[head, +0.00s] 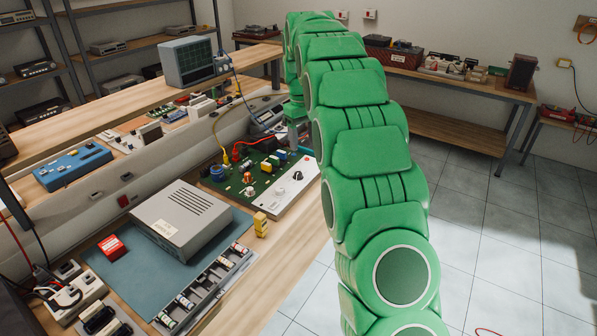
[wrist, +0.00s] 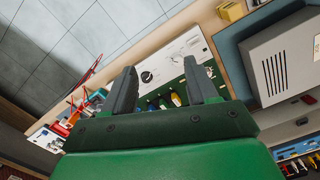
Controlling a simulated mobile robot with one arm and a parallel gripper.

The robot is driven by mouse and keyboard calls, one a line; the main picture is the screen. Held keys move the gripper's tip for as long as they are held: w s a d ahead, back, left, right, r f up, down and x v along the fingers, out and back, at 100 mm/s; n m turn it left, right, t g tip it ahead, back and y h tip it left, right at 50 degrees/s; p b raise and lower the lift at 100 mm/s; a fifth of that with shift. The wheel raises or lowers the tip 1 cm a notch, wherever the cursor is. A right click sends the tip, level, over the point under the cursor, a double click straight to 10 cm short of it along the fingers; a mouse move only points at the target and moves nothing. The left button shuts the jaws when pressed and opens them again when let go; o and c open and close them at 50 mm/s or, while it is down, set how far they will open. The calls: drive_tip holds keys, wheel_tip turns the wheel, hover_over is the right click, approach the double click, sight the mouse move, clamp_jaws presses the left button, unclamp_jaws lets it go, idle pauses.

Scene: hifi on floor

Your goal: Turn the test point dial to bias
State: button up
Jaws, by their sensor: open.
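A green circuit board (head: 243,176) with a white front panel (head: 290,200) lies on the bench, left of my arm. The panel carries a black dial (head: 297,175) and a pale dial (head: 280,191). The wrist view also shows the black dial (wrist: 147,76) and the pale dial (wrist: 177,59). Their labels are too small to read, so I cannot tell which is the test point dial or where it points. My gripper (wrist: 160,70) is open and empty, its fingers framing the panel in the picture. Both dials show between the fingers; the distance to them is unclear.
A grey box (head: 181,218) on a blue mat (head: 120,275) stands nearby, with a small yellow block (head: 261,224) at the mat's edge. Coloured components and a yellow cable (head: 217,135) rise behind the panel. Free floor lies beyond the bench edge.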

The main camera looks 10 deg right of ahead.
drive_tip(key=w+d+f+n, duration=0.1)
drive_tip(key=w+f, duration=0.6)
drive_tip(key=w, duration=0.2)
drive_tip(key=n, duration=0.2)
hover_over(298, 173)
drive_tip(key=shift+t, duration=0.4)
drive_tip(key=shift+d+f, duration=0.15)
drive_tip(key=shift+f, duration=7.65)
drive_tip(key=shift+c, duration=0.2)
drive_tip(key=c, duration=1)
drive_tip(key=shift+m, duration=0.3)
